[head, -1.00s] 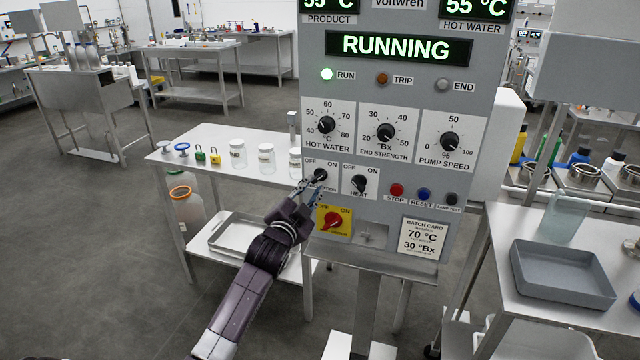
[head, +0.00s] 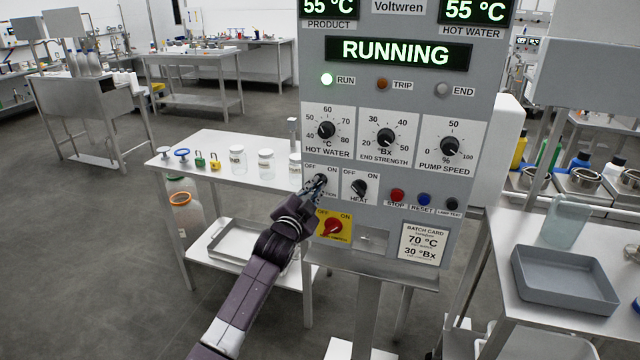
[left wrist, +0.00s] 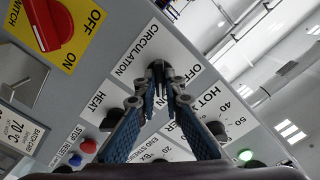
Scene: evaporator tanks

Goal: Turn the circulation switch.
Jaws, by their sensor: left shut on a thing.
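The circulation switch (head: 321,178) is a black knob on a white plate marked OFF and ON, on the grey control panel (head: 312,85). My left gripper (head: 317,184) reaches it from below left and covers most of the knob and its label. In the left wrist view the circulation switch (left wrist: 157,66) sits between the two fingertips of the left gripper (left wrist: 160,78), which is shut on it. The knob's pointing direction is hard to make out behind the fingers. My right gripper is not in view.
The heat switch (head: 359,187) is close on the right. A red switch on a yellow plate (head: 347,226) is just below. Red stop (head: 397,195) and blue reset (head: 424,199) buttons are further right. A side table (head: 215,150) with jars and padlocks stands left. The display reads RUNNING.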

